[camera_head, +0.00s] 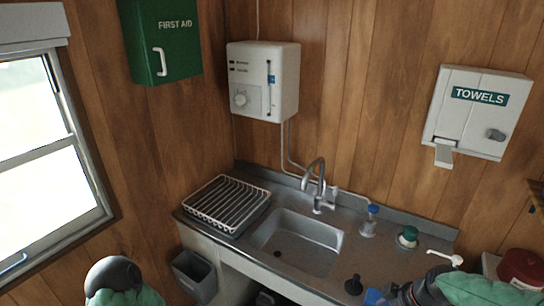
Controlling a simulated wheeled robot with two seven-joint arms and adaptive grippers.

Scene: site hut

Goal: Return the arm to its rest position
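My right arm (468,288), with green covering and dark joints, comes in at the bottom right and reaches left over the front of the counter. Its dark far end is near the bottom edge, close to a small blue thing (374,297). I cannot make out its fingers or whether it holds anything. My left arm (122,285) shows only as a dark rounded joint and green covering at the bottom left. Its gripper is out of the picture.
The counter (255,272) carries a dish rack (227,203), sink (298,243), tap (317,190), blue-topped bottle (369,220), green-topped jar (407,238), black plunger-like item (354,285), white-handled item (446,257) and red container (521,268). A grey bin (195,277) is left of the counter.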

